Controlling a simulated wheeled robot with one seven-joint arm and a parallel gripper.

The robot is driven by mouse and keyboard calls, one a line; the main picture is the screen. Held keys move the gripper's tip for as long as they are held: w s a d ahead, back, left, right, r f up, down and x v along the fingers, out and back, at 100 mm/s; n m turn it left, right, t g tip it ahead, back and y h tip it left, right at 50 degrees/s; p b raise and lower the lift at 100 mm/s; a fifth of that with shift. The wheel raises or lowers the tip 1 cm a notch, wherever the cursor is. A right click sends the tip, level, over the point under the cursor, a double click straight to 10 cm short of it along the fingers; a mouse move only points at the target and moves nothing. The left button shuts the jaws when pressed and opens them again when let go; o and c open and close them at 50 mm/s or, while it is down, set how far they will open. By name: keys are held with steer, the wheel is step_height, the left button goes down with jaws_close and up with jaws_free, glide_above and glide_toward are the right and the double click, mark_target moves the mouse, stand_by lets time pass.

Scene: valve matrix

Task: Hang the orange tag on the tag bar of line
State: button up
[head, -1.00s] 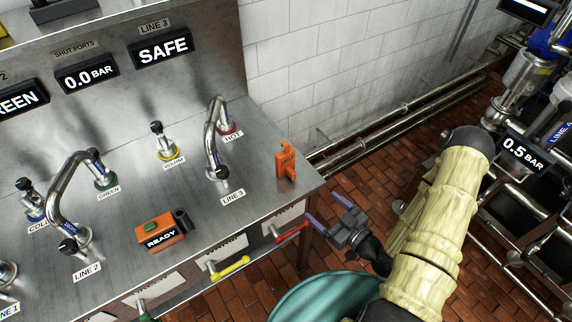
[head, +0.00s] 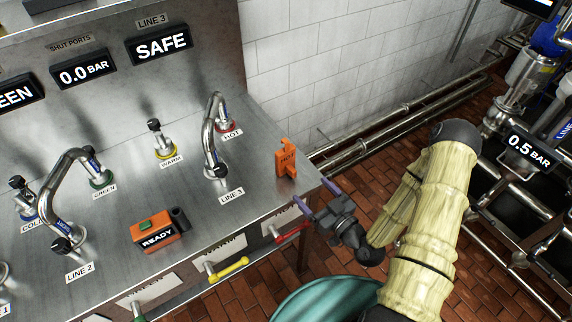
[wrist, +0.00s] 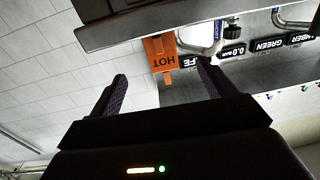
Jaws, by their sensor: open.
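The orange tag (head: 286,159), marked HOT, stands upright near the right end of the steel bench top. In the wrist view the orange tag (wrist: 162,58) shows upside down, beyond and between the two fingers. My gripper (head: 317,195) is open and empty, just off the bench's right front corner, with its purple fingers pointing toward the tag but apart from it. In the wrist view my gripper (wrist: 160,85) has its fingers spread wide. I cannot make out a tag bar for certain in these views.
The bench top (head: 255,190) carries curved steel pipes, including one at LINE 3 (head: 212,140), and an orange READY device (head: 157,233). Red (head: 293,232) and yellow (head: 228,269) handles stick out along the bench front. A white tiled wall (head: 320,70) stands behind.

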mark_target(295, 172)
steer(key=p+x, duration=0.1)
steer(key=x, duration=0.4)
steer(key=shift+w+a+r, duration=0.15)
steer(key=shift+r, duration=0.05)
steer(key=shift+w+a+f, duration=0.1)
steer(key=shift+w+a, duration=0.1)
steer(key=shift+w, duration=0.1)
steer(key=shift+p, duration=0.3)
steer(key=p+x, duration=0.2)
steer(key=x, duration=0.2)
steer(key=shift+w, duration=0.1)
steer(key=shift+w+a+f, duration=0.1)
steer(key=shift+w+a, duration=0.25)
steer(key=shift+w, duration=0.05)
steer(key=shift+c, duration=0.2)
steer(key=c, duration=1.2)
